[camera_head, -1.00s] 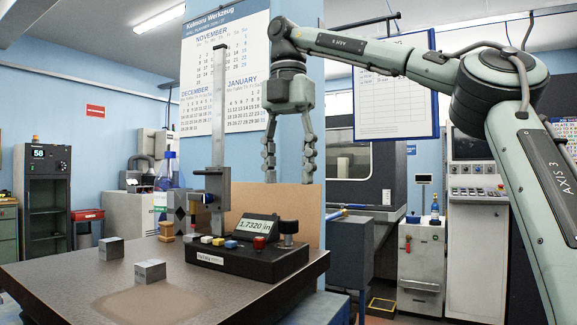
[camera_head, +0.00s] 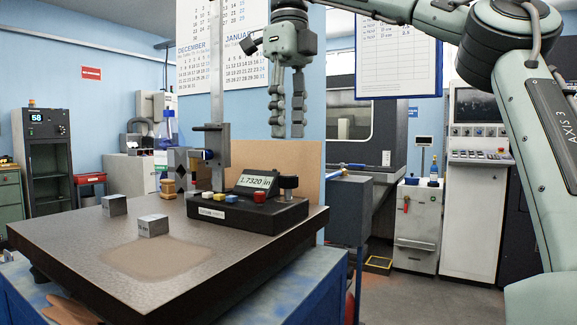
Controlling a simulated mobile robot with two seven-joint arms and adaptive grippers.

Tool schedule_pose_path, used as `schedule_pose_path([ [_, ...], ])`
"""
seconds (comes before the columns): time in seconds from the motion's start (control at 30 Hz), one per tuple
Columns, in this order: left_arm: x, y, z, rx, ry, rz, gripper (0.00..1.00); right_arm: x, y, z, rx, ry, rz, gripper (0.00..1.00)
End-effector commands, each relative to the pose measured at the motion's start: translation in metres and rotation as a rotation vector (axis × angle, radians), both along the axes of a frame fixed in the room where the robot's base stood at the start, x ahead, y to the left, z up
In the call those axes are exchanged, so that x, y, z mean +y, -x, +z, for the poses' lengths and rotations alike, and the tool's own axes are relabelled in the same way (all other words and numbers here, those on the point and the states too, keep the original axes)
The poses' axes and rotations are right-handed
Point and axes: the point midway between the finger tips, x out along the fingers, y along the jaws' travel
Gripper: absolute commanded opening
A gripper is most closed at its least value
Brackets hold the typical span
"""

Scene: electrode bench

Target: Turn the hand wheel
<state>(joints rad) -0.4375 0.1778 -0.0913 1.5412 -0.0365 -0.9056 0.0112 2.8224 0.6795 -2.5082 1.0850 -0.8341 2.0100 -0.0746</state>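A height gauge stands on the dark bench plate, with a black base (camera_head: 250,212), a tall grey column (camera_head: 217,90) and a display reading 1.7320 in. A dark round knob (camera_head: 289,182) at the right end of the base looks like the hand wheel. My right gripper (camera_head: 288,134) hangs above this knob, fingers pointing down. A narrow gap shows between its fingers, and nothing is held. The fingertips are apart from the knob in the picture. My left gripper is not in view.
Two small metal blocks (camera_head: 153,225) (camera_head: 115,205) lie on the bench plate (camera_head: 100,265). Coloured buttons and a red knob (camera_head: 259,196) sit on the gauge base. A brown panel (camera_head: 270,160) stands behind it. The plate's front is clear.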

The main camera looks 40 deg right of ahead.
Motion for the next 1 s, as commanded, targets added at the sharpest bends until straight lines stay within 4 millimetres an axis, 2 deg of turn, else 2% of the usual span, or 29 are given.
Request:
schedule_pose_path([
  [0.03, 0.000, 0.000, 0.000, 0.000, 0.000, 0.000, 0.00, 0.000, 0.000, 0.000, -0.001, 0.001, 0.155, 0.38],
  [0.2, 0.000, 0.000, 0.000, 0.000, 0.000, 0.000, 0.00, 0.000, 0.000, -0.001, -0.003, 0.008, 0.703, 0.38],
  [0.3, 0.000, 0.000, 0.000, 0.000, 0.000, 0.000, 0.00, 0.000, 0.000, -0.001, -0.004, 0.011, 0.975, 0.38],
  [0.43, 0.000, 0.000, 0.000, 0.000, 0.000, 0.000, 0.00, 0.000, 0.000, -0.001, -0.006, 0.015, 1.224, 0.38],
  [0.53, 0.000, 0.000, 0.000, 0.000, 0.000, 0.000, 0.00, 0.000, 0.000, -0.002, -0.006, 0.017, 1.326, 0.38],
  [0.67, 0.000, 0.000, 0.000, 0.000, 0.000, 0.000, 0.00, 0.000, -0.001, -0.008, -0.005, 0.013, 1.370, 0.38],
  [1.0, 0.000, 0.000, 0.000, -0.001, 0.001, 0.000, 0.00, -0.001, -0.001, -0.058, -0.008, 0.013, 1.368, 0.38],
])
